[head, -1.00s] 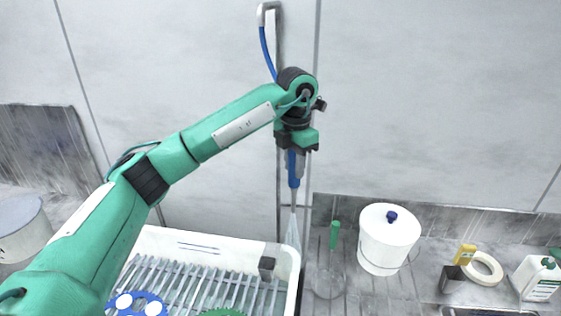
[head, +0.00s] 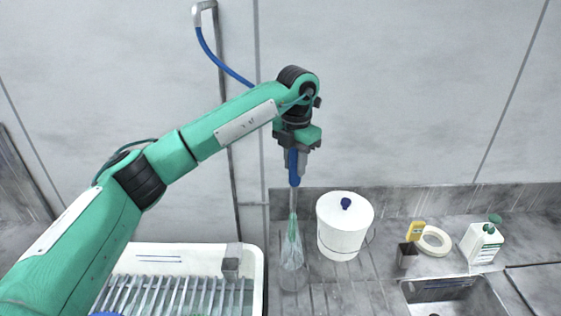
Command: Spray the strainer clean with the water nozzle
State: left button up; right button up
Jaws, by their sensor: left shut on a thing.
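My left gripper (head: 296,152) is shut on the blue-handled water nozzle (head: 294,178) and holds it pointing down. A pale cone of spray comes from its tip. The strainer (head: 291,279) lies on the grey counter below the nozzle, right of the white basin. Its green handle (head: 292,227) is partly behind the spray and nozzle tip. The spray falls over the strainer; whether dirt is left on its mesh is too small to tell. My right gripper is out of view.
A blue hose (head: 222,65) runs from a wall pipe to the nozzle. A white basin (head: 257,285) with a rack stands left of the strainer. A white lidded bucket (head: 343,232) is close on its right. A tape ring (head: 433,240), bottle (head: 484,243) and sink (head: 450,291) are further right.

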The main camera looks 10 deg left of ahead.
pick_arm(q)
jog(key=w+d, duration=0.2)
jog(key=d, duration=0.5)
jog(key=shift+d, duration=0.15)
jog(key=shift+s, duration=0.1)
